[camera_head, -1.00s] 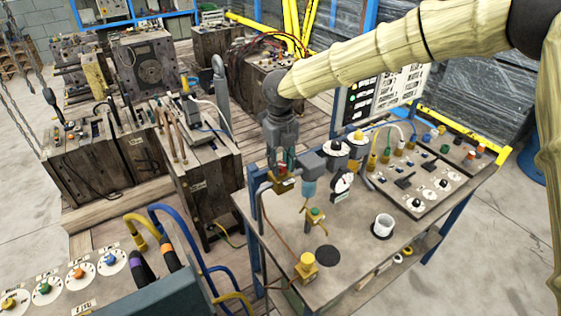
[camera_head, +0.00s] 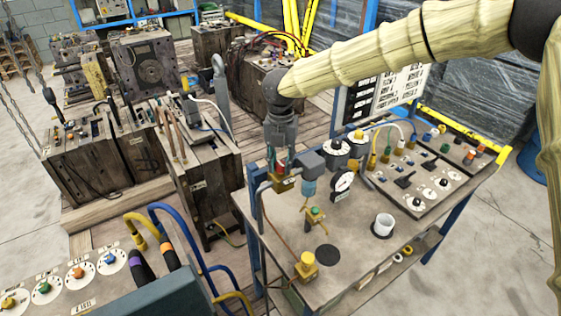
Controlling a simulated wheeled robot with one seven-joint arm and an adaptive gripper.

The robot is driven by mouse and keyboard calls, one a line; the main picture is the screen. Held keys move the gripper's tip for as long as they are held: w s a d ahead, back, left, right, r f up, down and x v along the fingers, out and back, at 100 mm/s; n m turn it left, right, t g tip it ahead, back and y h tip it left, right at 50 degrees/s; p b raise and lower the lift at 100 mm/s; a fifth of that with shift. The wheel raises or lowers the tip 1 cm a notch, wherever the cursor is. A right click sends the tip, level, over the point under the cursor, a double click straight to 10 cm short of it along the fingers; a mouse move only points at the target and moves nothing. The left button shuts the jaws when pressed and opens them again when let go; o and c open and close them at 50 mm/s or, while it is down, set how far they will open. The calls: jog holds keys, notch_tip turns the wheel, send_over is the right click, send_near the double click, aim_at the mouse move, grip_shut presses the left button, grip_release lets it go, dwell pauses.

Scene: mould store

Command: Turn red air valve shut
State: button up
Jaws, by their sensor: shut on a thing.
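The red air valve (camera_head: 280,166) sits on a brass body (camera_head: 286,183) at the left rear corner of the bench. Only a little red shows between my fingers. My gripper (camera_head: 280,160) points straight down from the arm and is shut on the red valve handle. The fingers cover most of the handle, so I cannot tell which way it points. A grey and blue filter unit (camera_head: 310,175) stands just right of the brass body, close to my gripper.
A round gauge (camera_head: 343,182) stands right of the filter unit. Mould blocks (camera_head: 205,175) stand to the left.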

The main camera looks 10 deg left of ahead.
aim_at(281, 163)
jog(key=shift+s+f, duration=0.1)
jog(key=shift+f, duration=0.05)
jog(key=o, duration=1)
jog(key=shift+o, duration=0.2)
notch_tip(281, 163, up, 12)
dwell(0.4)
